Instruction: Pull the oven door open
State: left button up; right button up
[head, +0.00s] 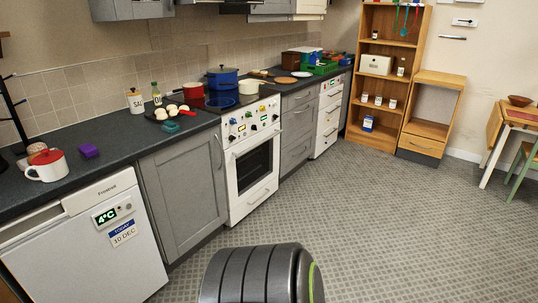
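The white oven (232,187) is built into the counter run, left of the middle in the head view. Its oven door (236,200) has a dark glass window (254,167) and looks shut, flush with the front. A light bar handle (257,141) runs across the top of the door, below a panel of knobs (250,123). A lower handle (260,196) sits below the window. Neither of my grippers shows in this view.
A blue pot (222,78) and a white pan (249,86) stand on the hob. A grey cupboard (183,190) and white fridge (88,240) stand left of the oven, grey drawers (297,130) right. The patterned floor (370,220) before the oven is clear.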

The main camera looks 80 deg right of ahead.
aim_at(271, 133)
jog(key=z, duration=2.7)
jog(key=i+l, duration=0.3)
jog(key=i, duration=0.15)
jog(key=i+l, duration=0.3)
jog(key=i, duration=0.2)
